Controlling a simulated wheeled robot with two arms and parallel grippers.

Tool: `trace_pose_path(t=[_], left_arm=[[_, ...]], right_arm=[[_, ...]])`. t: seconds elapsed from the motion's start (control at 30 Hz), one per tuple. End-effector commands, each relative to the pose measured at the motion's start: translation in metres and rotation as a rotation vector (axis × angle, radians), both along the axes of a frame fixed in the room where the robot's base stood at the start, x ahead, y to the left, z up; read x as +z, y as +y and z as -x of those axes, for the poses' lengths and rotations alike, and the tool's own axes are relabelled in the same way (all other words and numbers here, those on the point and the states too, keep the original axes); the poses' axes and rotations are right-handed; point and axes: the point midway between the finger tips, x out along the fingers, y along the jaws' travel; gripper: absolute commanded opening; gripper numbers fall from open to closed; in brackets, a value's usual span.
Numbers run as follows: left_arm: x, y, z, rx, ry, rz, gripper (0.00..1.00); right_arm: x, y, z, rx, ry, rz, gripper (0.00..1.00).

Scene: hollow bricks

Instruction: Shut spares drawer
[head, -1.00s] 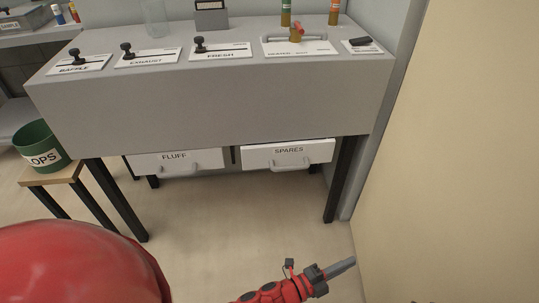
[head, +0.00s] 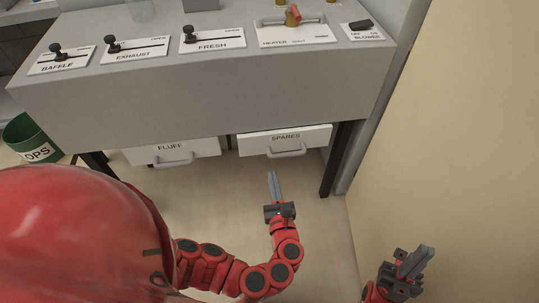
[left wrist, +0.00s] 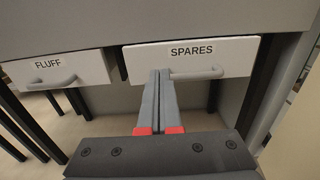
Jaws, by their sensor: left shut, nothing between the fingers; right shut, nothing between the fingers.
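The spares drawer (head: 283,138) has a white front with a SPARES label and a grey bar handle (head: 288,153). It hangs under the grey counter, right of the fluff drawer. Its front also shows in the left wrist view (left wrist: 190,53); how far it stands out is hard to tell. My left gripper (head: 273,175) is shut and empty, pointing at the drawer from below the handle in the head view. In the left wrist view its fingertips (left wrist: 161,74) overlap the front by the handle's left end; contact cannot be told. My right gripper (head: 425,254) is shut and empty, low at the right.
The fluff drawer (head: 172,152) is to the left. The counter (head: 200,95) carries sliders and labelled plates. Its black leg (head: 342,158) and the beige wall (head: 465,130) bound the right side. A green bin (head: 24,132) stands at the left. Floor below the drawers is clear.

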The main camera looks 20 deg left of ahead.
Motion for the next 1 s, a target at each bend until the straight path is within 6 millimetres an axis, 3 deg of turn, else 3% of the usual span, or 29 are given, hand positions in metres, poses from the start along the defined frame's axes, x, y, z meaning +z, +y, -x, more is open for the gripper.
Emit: trace_pose_path(t=[0.27,0.7,1.0], left_arm=[[0.0,0.016,-0.022,0.002,-0.002,-0.003,0.0],[-0.002,0.067,-0.096,0.005,0.001,0.001,0.0],[-0.001,0.077,-0.113,-0.002,0.001,0.002,0.0]], right_arm=[[-0.004,0.0,0.0,0.0,0.0,0.0,0.0],[-0.005,0.0,0.0,0.0,0.001,0.0,0.0],[-0.006,0.0,0.0,0.0,0.0,0.0,0.0]])
